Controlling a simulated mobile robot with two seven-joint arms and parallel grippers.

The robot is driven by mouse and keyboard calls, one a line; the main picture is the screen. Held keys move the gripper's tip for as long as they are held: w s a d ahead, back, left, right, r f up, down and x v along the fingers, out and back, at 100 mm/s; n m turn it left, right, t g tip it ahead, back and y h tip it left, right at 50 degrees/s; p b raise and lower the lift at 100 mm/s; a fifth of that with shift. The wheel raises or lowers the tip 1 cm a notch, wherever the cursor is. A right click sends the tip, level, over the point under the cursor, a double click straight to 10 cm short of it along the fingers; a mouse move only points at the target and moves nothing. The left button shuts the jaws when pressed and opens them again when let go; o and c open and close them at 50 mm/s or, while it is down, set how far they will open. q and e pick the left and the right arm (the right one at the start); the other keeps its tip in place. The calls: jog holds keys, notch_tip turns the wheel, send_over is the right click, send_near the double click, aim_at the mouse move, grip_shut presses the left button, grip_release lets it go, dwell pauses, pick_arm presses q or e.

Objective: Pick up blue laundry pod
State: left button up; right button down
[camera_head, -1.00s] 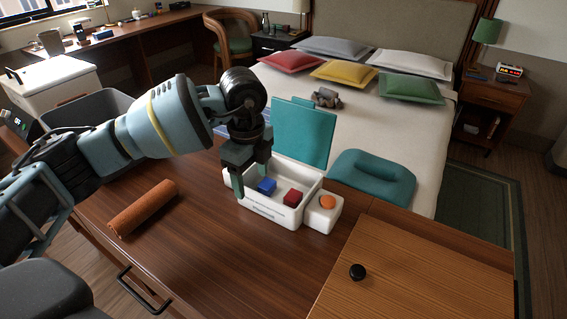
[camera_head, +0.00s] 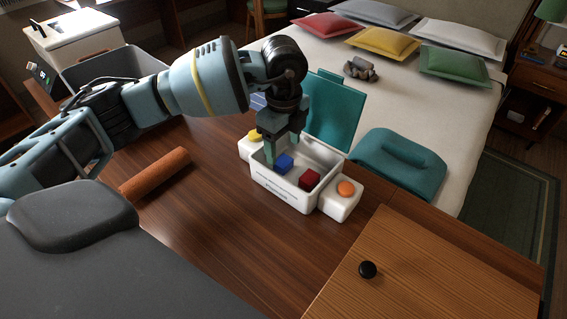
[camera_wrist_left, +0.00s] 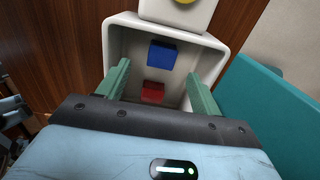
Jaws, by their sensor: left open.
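The blue laundry pod (camera_head: 284,164) is a small blue cube in a white open box (camera_head: 283,191) on the wooden table. It also shows in the left wrist view (camera_wrist_left: 162,54), near the far wall of the box and ahead of the fingertips. A red cube (camera_head: 309,178) lies in the same box, apart from the blue one. My left gripper (camera_head: 284,148) points down over the box, close to the blue pod. My right gripper is out of view.
A teal lid (camera_head: 332,109) stands up behind the box. White blocks with a yellow button (camera_head: 254,135) and an orange button (camera_head: 346,188) flank it. An orange roll (camera_head: 155,174) lies to the left. A teal cushion-like object (camera_head: 399,163) is at the right.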

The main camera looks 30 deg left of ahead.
aim_at(286, 162)
pick_arm(q)
notch_tip(286, 162, down, 5)
jog(key=shift+w+d, duration=0.1)
jog(key=shift+d, duration=0.05)
jog(key=c, duration=1)
jog(key=shift+c, duration=0.2)
notch_tip(286, 162, up, 10)
